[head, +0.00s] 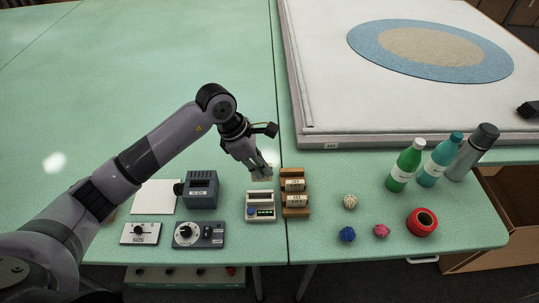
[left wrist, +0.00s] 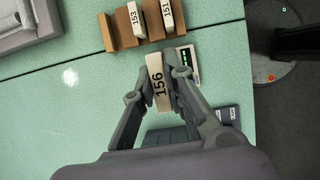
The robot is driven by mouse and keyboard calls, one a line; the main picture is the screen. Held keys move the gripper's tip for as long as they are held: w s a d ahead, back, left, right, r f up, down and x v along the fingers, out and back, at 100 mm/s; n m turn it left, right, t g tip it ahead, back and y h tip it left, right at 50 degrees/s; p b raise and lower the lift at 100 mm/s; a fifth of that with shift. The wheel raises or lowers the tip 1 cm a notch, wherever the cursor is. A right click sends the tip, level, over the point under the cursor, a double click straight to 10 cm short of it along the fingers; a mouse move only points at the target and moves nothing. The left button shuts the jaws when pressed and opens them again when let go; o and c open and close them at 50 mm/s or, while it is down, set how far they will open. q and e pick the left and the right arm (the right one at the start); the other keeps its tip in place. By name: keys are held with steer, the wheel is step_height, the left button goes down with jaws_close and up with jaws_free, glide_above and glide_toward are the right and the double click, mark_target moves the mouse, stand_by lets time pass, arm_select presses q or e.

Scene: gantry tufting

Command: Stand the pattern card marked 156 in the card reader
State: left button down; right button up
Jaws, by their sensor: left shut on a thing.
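The pale pattern card marked 156 (left wrist: 157,84) is between the fingers of my left gripper (left wrist: 161,78), its number facing the left wrist camera. In the head view my left gripper (head: 260,168) holds the card (head: 263,178) low, just behind a white box with a small green display (head: 261,214), which looks like the card reader. This box also shows in the left wrist view (left wrist: 190,70), just right of the card and partly hidden by a finger. I cannot tell whether card and box touch. My right gripper is out of view.
A wooden rack (head: 295,211) with cards 153 (left wrist: 135,20) and 151 (left wrist: 167,15) stands right of the box. A dark grey device (head: 202,190) and a dial panel (head: 198,235) stand left. Yarn balls, a red roll (head: 422,222) and bottles (head: 405,168) are further right.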

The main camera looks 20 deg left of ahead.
mark_target(260, 181)
arm_select(q)
steer(key=shift+s+a+f, duration=0.25)
steer(key=shift+f, duration=0.1)
steer(key=shift+w+a+f, duration=0.1)
steer(key=shift+f, duration=0.15)
steer(key=shift+w+f+b, duration=0.35)
steer(key=shift+w+f, duration=0.05)
steer(key=shift+f, duration=0.5)
steer(key=shift+s+f+b, duration=0.1)
steer(key=shift+f+b, duration=0.15)
steer(key=shift+b, duration=0.05)
steer(key=shift+f+b, duration=0.5)
steer(key=shift+f, duration=0.7)
steer(key=shift+f+b, duration=0.45)
steer(key=shift+f, duration=0.1)
steer(key=shift+f+b, duration=0.95)
steer(key=shift+b, duration=0.05)
steer(key=shift+f+b, duration=0.6)
steer(key=shift+b, duration=0.05)
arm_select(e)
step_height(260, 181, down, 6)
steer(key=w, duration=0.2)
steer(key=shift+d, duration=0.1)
